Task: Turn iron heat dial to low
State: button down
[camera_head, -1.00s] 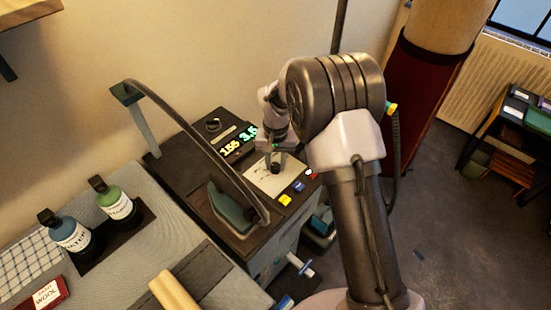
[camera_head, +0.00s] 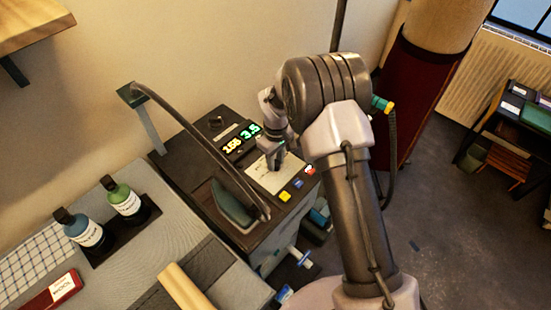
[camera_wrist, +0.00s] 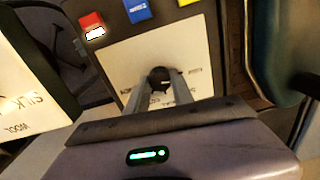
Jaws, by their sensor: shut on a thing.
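The heat dial (camera_wrist: 159,78) is a small round black knob with a pale mark on a white plate (camera_wrist: 118,75) with printed labels. My gripper (camera_wrist: 160,88) is shut on the dial, one finger on each side. In the head view my gripper (camera_head: 275,166) reaches down onto the white plate (camera_head: 262,180) on the black control unit, and it mostly hides the dial. The dial's exact setting is too small to read. The iron (camera_head: 233,206), dark green, sits on the unit left of the plate.
Yellow (camera_head: 285,197), blue (camera_head: 298,183) and red (camera_head: 310,169) buttons line the plate's right edge. Lit displays (camera_head: 240,139) stand behind it. A curved cord (camera_head: 190,130) arches over the unit. A blue bottle (camera_head: 82,230) and a green bottle (camera_head: 124,203) stand at left.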

aim_at(276, 162)
jog(key=shift+n, duration=0.4)
jog(key=c, duration=1.1)
grip_release()
jog(key=shift+r, duration=0.1)
notch_tip(276, 162, up, 17)
jog(key=p, duration=0.4)
jog(key=shift+r+p, duration=0.15)
jog(key=shift+p, duration=0.15)
jog(key=shift+w, duration=0.1)
